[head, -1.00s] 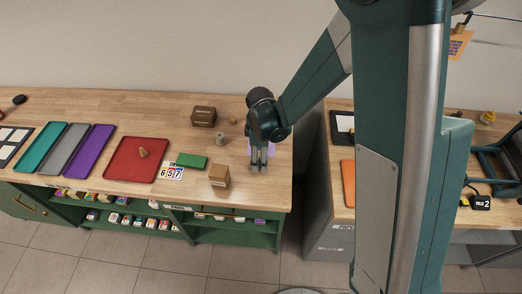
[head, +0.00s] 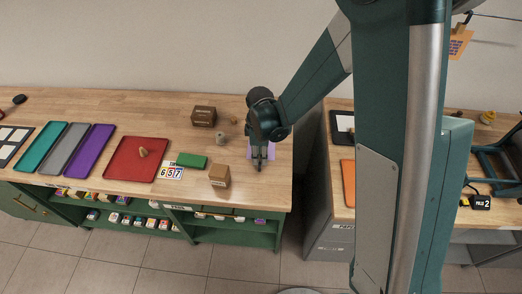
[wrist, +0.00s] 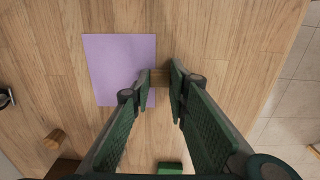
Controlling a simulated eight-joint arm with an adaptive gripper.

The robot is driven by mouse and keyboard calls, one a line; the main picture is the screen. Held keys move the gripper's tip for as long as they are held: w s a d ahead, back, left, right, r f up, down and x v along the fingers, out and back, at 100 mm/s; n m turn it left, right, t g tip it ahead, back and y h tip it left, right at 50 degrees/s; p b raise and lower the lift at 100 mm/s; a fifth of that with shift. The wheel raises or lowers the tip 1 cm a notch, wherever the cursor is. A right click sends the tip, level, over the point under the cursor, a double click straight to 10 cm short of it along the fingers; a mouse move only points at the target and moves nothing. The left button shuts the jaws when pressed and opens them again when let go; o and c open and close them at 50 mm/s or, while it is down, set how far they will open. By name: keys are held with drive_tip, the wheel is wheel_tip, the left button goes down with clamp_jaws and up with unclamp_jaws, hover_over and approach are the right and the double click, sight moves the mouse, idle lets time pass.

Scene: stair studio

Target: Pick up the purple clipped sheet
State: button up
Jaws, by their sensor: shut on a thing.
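The purple sheet (head: 271,151) lies on the wooden worktop near its right end, partly hidden behind my gripper in the head view. In the wrist view the sheet (wrist: 112,60) is a flat lilac square. A small wooden clip (wrist: 160,76) sits at its right edge. My gripper (head: 258,168) points down at the sheet's front edge. In the wrist view my gripper (wrist: 160,78) has one fingertip on each side of the clip and is shut on it. The sheet still looks flat against the worktop; any lift is too small to tell.
A brown box (head: 204,116) is at the back. A red tray (head: 125,170) lies farther left. The worktop ends just to the right.

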drive_tip(key=shift+r, duration=0.1)
wheel_tip(320, 180, up, 10)
drive_tip(key=shift+p, duration=0.4)
idle(0.5)
